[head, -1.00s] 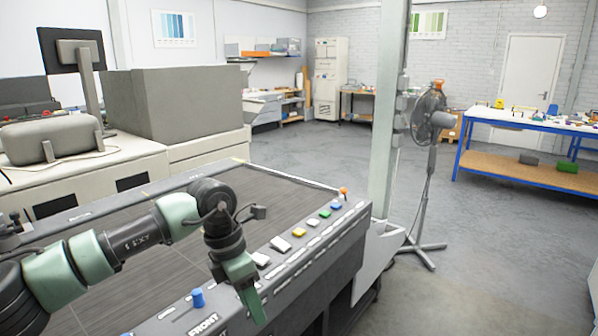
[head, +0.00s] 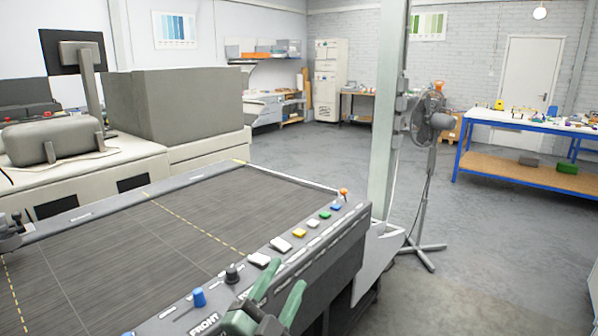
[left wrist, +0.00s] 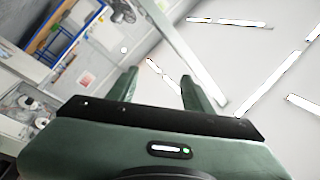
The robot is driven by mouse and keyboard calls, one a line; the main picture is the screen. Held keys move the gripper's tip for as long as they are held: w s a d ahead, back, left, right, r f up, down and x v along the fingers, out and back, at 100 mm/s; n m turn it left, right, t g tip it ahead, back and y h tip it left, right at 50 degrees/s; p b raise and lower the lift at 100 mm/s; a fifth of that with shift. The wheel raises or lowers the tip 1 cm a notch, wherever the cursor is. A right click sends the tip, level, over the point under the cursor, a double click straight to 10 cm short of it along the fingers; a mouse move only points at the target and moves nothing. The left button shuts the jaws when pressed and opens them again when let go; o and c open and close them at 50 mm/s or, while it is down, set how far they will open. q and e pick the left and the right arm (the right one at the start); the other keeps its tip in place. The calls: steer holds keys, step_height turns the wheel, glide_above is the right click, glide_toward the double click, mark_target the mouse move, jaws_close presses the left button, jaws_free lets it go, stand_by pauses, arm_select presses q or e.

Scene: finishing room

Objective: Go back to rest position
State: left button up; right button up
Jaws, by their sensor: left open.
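My left gripper (head: 277,297) shows at the bottom edge of the head view, in front of the front rail of the machine table (head: 120,245). Its two green fingers point up and stand apart, with nothing between them. In the left wrist view the same open gripper (left wrist: 158,85) faces the ceiling and its lights, and the space between its fingers is empty. The rest of my left arm is below the head view. My right gripper is not in view.
A blue knob (head: 199,297), a black knob (head: 232,274) and several coloured buttons line the table's front rail. A grey pillar (head: 384,120) and a standing fan (head: 430,125) are beyond it. A blue-framed workbench (head: 520,180) stands at right. The grey floor between is clear.

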arm_select(q)
steer(key=s+a+f+n+g+y, duration=0.45)
steer(key=a+f, duration=0.25)
steer(key=f, duration=0.3)
steer(key=s+a+f+n+g+y, duration=0.35)
steer(key=s+a+f+n, duration=0.2)
steer(key=f, duration=0.45)
steer(key=s+a+f+n+g, duration=0.1)
steer(key=s+a+f+g, duration=0.3)
steer(key=s, duration=0.6)
steer(key=s+a+f+n+g, duration=0.15)
steer(key=s+f+g, duration=0.35)
steer(key=s, duration=0.5)
step_height(320, 180, down, 26)
steer(key=s+a+f+g, duration=0.1)
steer(key=s+a+f, duration=0.1)
steer(key=s+f, duration=1.5)
steer(key=shift+s+a+f, duration=0.2)
steer(key=shift+s+a, duration=0.15)
steer(key=shift+s, duration=0.2)
